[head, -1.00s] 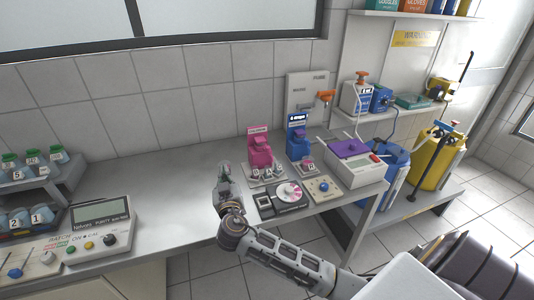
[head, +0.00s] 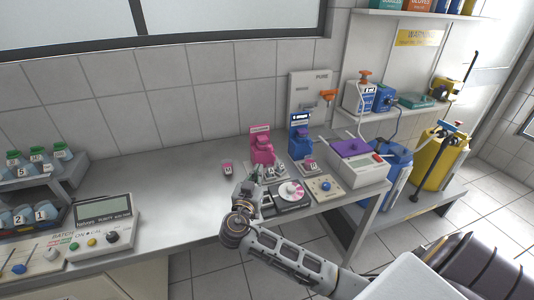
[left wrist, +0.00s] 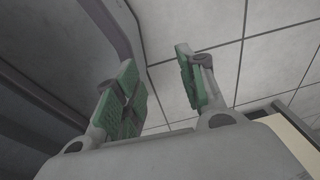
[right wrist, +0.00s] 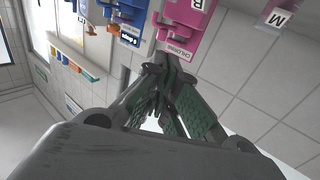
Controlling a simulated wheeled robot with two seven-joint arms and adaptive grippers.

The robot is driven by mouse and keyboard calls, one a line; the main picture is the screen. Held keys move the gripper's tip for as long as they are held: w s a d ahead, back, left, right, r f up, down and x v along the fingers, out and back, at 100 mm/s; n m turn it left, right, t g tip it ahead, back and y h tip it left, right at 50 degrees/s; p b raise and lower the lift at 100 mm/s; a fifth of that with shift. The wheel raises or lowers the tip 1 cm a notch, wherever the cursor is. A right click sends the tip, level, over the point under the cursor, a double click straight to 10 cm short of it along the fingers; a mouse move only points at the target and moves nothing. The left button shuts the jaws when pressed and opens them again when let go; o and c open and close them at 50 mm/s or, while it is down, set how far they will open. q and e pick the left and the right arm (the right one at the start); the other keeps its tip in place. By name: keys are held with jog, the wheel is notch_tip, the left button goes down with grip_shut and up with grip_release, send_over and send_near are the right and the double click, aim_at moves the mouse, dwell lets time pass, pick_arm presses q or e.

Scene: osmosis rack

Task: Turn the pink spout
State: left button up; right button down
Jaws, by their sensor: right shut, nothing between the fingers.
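The pink dispenser (head: 262,148) stands on the bench near the wall, with small labelled pink parts at its foot. In the right wrist view its pink body (right wrist: 190,35) shows upside down with a "CHLORINE" label. Which part is the spout I cannot tell for sure. My right gripper (head: 258,174) is shut and empty, just in front of the dispenser's foot and hiding part of it; in the right wrist view its fingertips (right wrist: 165,63) are close to the label, and I cannot tell whether they touch. My left gripper (left wrist: 158,88) is open and empty, near grey surfaces and floor tiles.
A blue dispenser (head: 301,140) stands right of the pink one. A dial device (head: 290,194) and a small panel (head: 325,187) lie in front. A small pink labelled piece (head: 227,168) sits to the left.

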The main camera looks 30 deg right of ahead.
jog(key=p, duration=0.3)
send_near(267, 149)
jog(key=d+r, duration=0.3)
jog(key=shift+w+d, duration=0.55)
jog(key=shift+w, duration=0.35)
jog(key=shift+w+d, duration=0.25)
pick_arm(q)
jog(key=d+r, duration=0.1)
jog(key=s+d+r, duration=0.1)
jog(key=d, duration=0.1)
jog(key=d+r, duration=0.1)
jog(key=shift+s+d, duration=0.2)
jog(key=shift+s, duration=0.1)
jog(key=shift+w+a, duration=0.1)
jog(key=shift+a, duration=0.1)
